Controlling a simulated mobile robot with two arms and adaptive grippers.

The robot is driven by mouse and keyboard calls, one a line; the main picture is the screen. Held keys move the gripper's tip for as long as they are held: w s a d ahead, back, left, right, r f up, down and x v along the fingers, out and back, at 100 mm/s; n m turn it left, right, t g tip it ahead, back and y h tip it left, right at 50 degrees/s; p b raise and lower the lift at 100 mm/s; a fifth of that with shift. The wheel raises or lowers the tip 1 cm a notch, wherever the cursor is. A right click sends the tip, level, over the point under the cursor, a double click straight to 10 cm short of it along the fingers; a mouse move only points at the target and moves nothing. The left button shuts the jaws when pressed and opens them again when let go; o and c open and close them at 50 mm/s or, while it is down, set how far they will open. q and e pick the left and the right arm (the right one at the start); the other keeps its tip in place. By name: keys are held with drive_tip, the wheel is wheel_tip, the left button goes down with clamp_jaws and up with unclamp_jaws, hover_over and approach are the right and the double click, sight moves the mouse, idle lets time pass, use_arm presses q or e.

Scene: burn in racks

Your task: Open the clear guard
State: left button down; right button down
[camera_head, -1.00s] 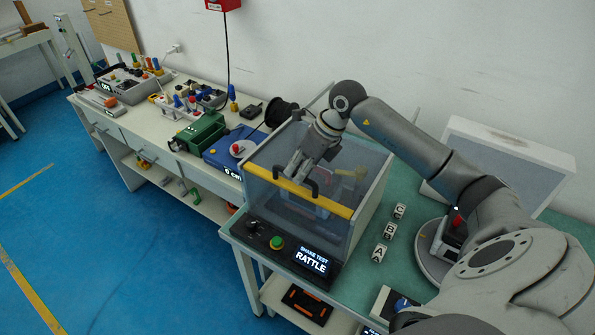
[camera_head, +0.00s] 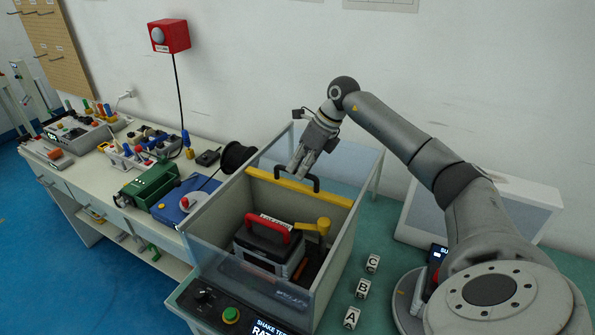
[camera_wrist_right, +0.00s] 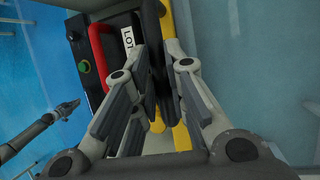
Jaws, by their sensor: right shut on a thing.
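The clear guard (camera_head: 340,160) belongs to a grey-walled shake-test box (camera_head: 335,250). Its yellow bar (camera_head: 325,194) with a black handle (camera_head: 315,183) is now at the back of the box, and the box top is uncovered. My right gripper (camera_head: 303,168) is shut on the black handle. In the right wrist view, the right gripper's fingers (camera_wrist_right: 160,65) close around the dark handle beside the yellow bar (camera_wrist_right: 180,130). My left gripper (camera_wrist_right: 66,108) shows small at the left of that view; its jaw state is unclear.
Inside the box sit a black case with a red handle (camera_head: 268,225) and a yellow-topped part (camera_head: 317,228). The control panel (camera_head: 225,310) is in front. Lettered blocks (camera_head: 362,289) stand to the right. A blue device (camera_head: 180,203) and a black spool (camera_head: 237,157) are at left.

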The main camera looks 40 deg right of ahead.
drive_tip(key=shift+w+d, duration=0.2)
drive_tip(key=shift+d, duration=0.2)
use_arm(q)
drive_tip(key=shift+w+d, duration=0.25)
drive_tip(key=shift+a, duration=0.2)
use_arm(e)
drive_tip(key=c, duration=1.5)
unclamp_jaws()
drive_tip(key=shift+a, duration=0.1)
drive_tip(key=shift+o, duration=0.2)
use_arm(q)
drive_tip(key=shift+s+d, duration=0.1)
use_arm(e)
drive_tip(key=v, duration=1.2)
